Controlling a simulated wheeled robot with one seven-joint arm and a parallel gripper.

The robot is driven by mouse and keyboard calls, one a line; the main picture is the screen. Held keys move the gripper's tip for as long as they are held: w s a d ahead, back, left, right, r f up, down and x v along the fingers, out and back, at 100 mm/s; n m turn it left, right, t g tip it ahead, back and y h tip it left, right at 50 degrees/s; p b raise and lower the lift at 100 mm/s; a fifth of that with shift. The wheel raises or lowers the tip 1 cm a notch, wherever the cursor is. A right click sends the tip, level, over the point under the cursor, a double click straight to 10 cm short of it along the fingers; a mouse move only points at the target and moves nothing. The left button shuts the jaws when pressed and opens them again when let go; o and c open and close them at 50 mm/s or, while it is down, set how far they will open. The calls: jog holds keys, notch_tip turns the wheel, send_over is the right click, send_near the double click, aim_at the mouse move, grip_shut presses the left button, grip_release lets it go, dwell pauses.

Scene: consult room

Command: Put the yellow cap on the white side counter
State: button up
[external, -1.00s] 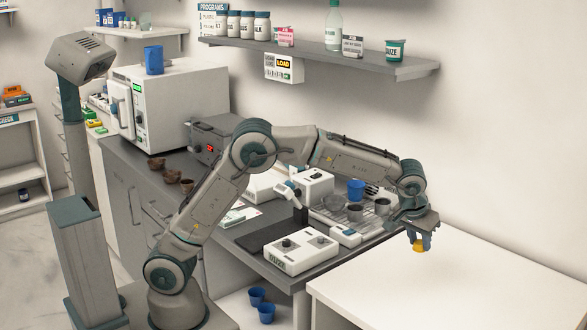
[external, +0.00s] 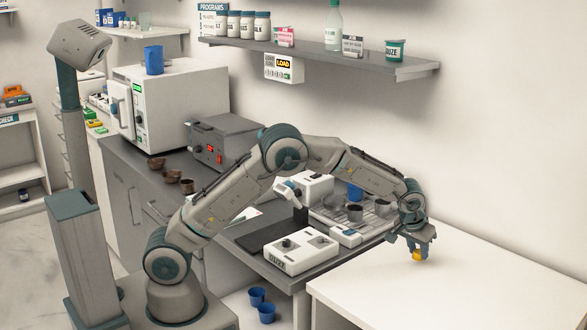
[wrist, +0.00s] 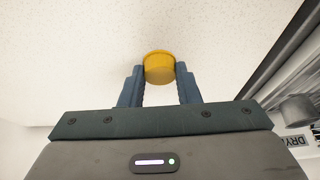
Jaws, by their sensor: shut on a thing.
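The yellow cap (external: 417,255) is between the fingers of my gripper (external: 420,250). In the wrist view the cap (wrist: 159,67) shows at the fingertips, with a blue-grey finger of my gripper (wrist: 159,80) on each side. My gripper is shut on it and points down. The white side counter (external: 470,285) lies beneath the cap, at the lower right, and its pale speckled top (wrist: 70,55) fills much of the wrist view. The cap is low over the counter's left back part. I cannot tell whether it touches the surface.
The grey bench (external: 255,262) with a white two-knob device (external: 300,252) and a drying rack (external: 330,222) with cups stands left of the counter. A wall shelf (external: 400,68) with jars and a bottle hangs above. The rest of the counter is clear.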

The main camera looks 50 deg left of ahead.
jog(key=shift+f, duration=1)
jog(key=shift+f, duration=0.2)
jog(key=o, duration=0.9)
jog(key=shift+o, duration=0.2)
